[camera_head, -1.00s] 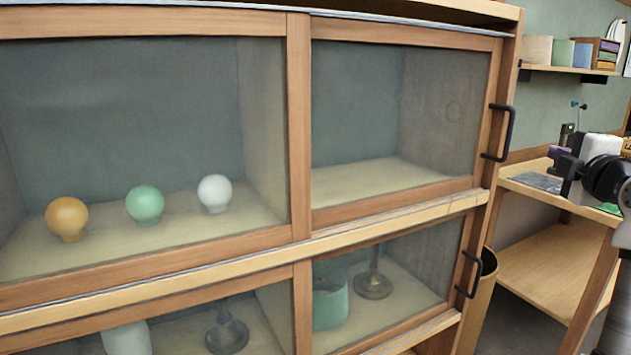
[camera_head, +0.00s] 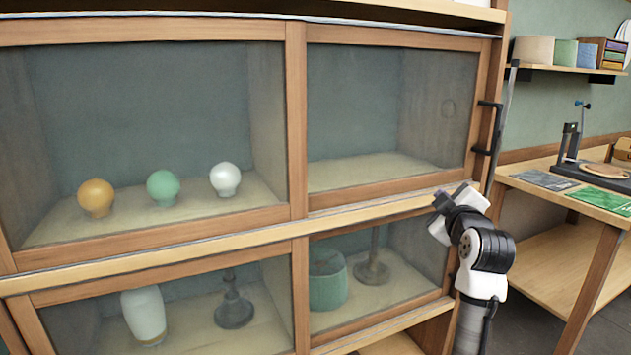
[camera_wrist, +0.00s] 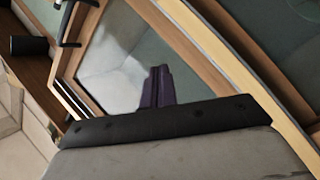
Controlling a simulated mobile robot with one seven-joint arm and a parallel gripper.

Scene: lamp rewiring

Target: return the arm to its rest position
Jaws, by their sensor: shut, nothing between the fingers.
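My arm (camera_head: 485,250), white and black, is folded at the lower right of the head view, in front of the cabinet's right end. My gripper (camera_wrist: 158,86) shows in the wrist view as two dark purple fingers close together, with nothing between them. In the head view my gripper (camera_head: 442,200) is small beside the cabinet's middle rail, and its fingertips are hard to make out. Whether it touches the cabinet cannot be told.
The cabinet (camera_head: 297,130) has glass fronts and black handles (camera_head: 487,128). Orange (camera_head: 96,197), green (camera_head: 163,187) and white (camera_head: 225,179) bulbs stand on its upper shelf. Lamp parts stand below. A workbench (camera_head: 540,205) stands at the right, with open floor (camera_head: 545,325) near it.

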